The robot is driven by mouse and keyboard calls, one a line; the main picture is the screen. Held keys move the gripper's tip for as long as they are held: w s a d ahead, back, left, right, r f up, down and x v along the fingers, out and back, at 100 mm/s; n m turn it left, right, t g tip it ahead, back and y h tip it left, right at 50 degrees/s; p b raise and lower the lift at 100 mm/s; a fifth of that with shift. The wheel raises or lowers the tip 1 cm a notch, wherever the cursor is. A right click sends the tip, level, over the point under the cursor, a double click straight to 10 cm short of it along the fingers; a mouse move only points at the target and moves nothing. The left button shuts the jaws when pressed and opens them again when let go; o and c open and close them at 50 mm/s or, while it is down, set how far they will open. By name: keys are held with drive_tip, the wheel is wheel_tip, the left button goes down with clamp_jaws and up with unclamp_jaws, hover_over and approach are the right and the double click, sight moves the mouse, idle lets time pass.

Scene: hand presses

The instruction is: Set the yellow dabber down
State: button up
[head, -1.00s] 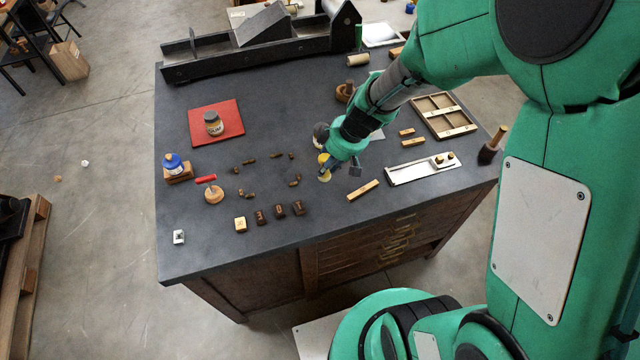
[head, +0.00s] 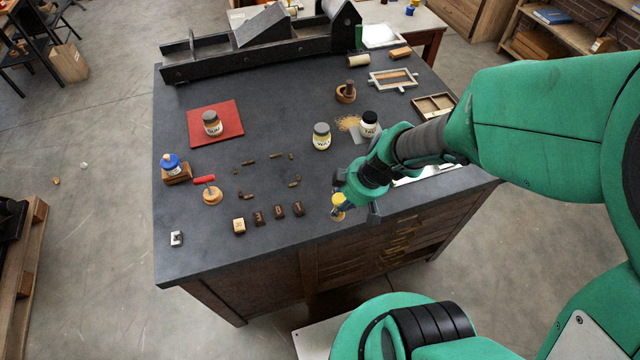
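The yellow dabber (head: 338,203) is at the tip of my gripper (head: 342,197), over the front part of the dark worktop (head: 270,235). My gripper appears shut on it, though the fingers partly hide it and the exact grip is small in view. The dabber hangs below the fingertips, roughly upright. I cannot tell whether its base touches the worktop or is a little above it.
Several small type blocks (head: 279,210) stand left of my gripper, with a red-handled tool (head: 211,194) beyond. A wax jar (head: 321,137) and a dark-lidded jar (head: 368,124) stand behind. A red mat (head: 232,125) bears another jar (head: 212,123).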

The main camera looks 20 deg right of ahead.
drive_tip(key=shift+w, duration=0.1)
drive_tip(key=w+f, duration=0.1)
drive_tip(key=w, duration=1.4)
drive_tip(key=shift+f, duration=0.15)
drive_tip(key=shift+w, duration=0.1)
idle(0.3)
drive_tip(key=shift+w, duration=0.25)
drive_tip(key=shift+w+f, duration=0.1)
drive_tip(key=shift+f, duration=1.7)
drive_tip(key=shift+f+b, duration=0.2)
drive_tip(key=shift+b, duration=0.25)
drive_tip(key=o, duration=1.3)
drive_tip(key=shift+o, duration=0.2)
drive_tip(key=shift+r+p, duration=0.25)
drive_tip(key=shift+p, duration=0.1)
